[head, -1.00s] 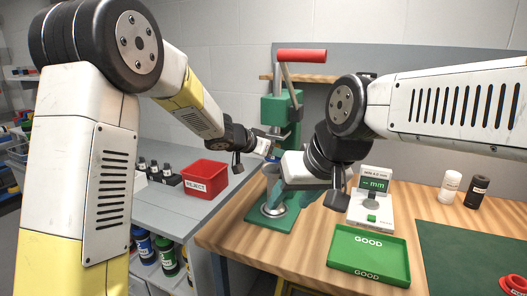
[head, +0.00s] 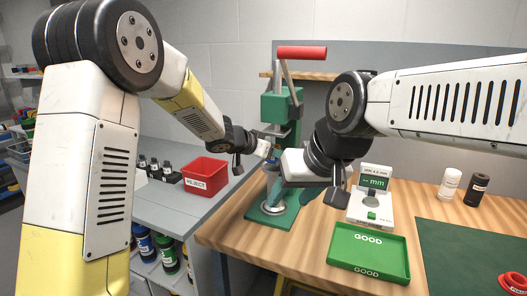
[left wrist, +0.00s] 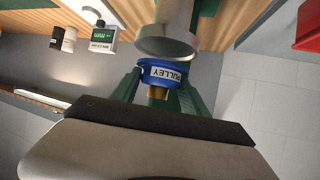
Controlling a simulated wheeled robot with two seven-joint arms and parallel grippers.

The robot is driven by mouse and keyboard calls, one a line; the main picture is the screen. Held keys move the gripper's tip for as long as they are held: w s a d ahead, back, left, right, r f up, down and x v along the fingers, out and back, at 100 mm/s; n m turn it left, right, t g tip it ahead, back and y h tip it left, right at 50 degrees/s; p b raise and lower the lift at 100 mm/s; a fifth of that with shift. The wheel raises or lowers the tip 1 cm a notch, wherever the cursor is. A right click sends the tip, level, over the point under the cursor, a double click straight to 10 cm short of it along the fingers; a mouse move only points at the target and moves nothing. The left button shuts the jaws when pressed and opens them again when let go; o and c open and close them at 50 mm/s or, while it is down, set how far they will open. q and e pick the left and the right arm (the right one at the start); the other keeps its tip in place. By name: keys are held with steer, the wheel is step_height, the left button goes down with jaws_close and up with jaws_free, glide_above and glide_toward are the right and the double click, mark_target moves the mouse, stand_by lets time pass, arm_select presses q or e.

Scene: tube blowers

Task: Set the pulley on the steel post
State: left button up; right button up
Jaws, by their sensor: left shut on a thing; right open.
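The blue pulley (left wrist: 163,75), with a "PULLEY" label and a brass-coloured hub, is between the green fingers of my left gripper (left wrist: 160,85), which is shut on it. In the left wrist view the steel post (left wrist: 172,38), with a wide round end, lies just beyond the pulley; I cannot tell whether they touch. In the head view my left gripper (head: 271,152) is at the green press (head: 275,108), and the pulley is mostly hidden.
A red REJECT bin (head: 206,178) stands on the grey bench to the left. A green GOOD tray (head: 369,256) and a white gauge (head: 368,210) are on the wooden bench. White (head: 450,184) and black (head: 477,190) bottles stand at the right. The red press lever (head: 302,52) is up.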

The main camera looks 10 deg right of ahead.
arm_select(q)
steer(key=shift+f, duration=0.5)
steer(key=shift+f, duration=0.35)
steer(key=shift+f, duration=0.45)
steer(key=o, duration=1.7)
steer(key=shift+f, duration=0.1)
steer(key=shift+a, duration=0.1)
steer(key=v, duration=0.7)
steer(key=shift+s+a+r, duration=0.2)
steer(key=shift+s+a, duration=0.05)
